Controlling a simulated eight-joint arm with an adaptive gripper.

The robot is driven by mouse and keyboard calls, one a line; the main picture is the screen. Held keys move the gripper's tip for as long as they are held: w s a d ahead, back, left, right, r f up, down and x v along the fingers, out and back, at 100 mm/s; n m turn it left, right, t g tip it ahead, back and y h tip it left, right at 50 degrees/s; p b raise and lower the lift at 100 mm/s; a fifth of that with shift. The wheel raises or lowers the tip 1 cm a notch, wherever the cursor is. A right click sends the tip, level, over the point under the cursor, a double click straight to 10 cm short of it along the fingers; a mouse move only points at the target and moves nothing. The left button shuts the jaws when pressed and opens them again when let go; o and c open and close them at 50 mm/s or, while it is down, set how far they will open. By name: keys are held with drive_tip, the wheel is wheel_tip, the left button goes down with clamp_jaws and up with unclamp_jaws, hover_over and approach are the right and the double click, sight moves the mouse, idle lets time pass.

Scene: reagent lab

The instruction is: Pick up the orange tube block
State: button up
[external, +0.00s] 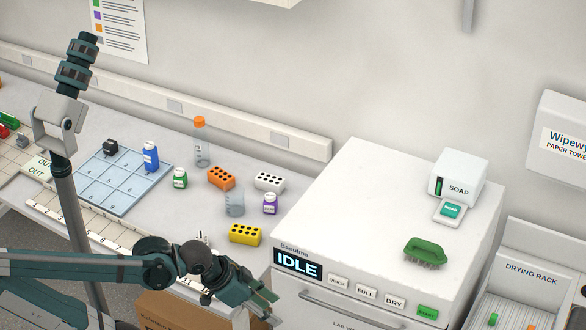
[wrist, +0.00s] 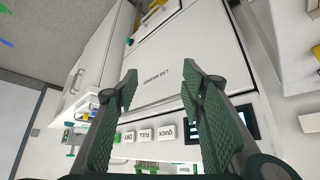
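The orange tube block (external: 221,178) sits on the bench in the external view. It is a small block with dark holes in its top, between the green-labelled bottle (external: 180,178) and the white tube block (external: 269,181). My gripper (external: 272,305) is low at the front, beside the washer's front face and well apart from the orange block. In the wrist view my gripper (wrist: 158,95) has its two green fingers spread with nothing between them. The orange block cannot be made out in the wrist view.
A beaker (external: 235,203), a yellow tube block (external: 245,234) and a purple bottle (external: 270,203) stand in front of the orange block. A tall orange-capped tube (external: 201,142) stands behind it. The washer (external: 345,215) rises to the right. A blue gridded tray (external: 122,197) lies left.

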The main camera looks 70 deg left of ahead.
idle(0.4)
drive_tip(key=shift+o, duration=0.9)
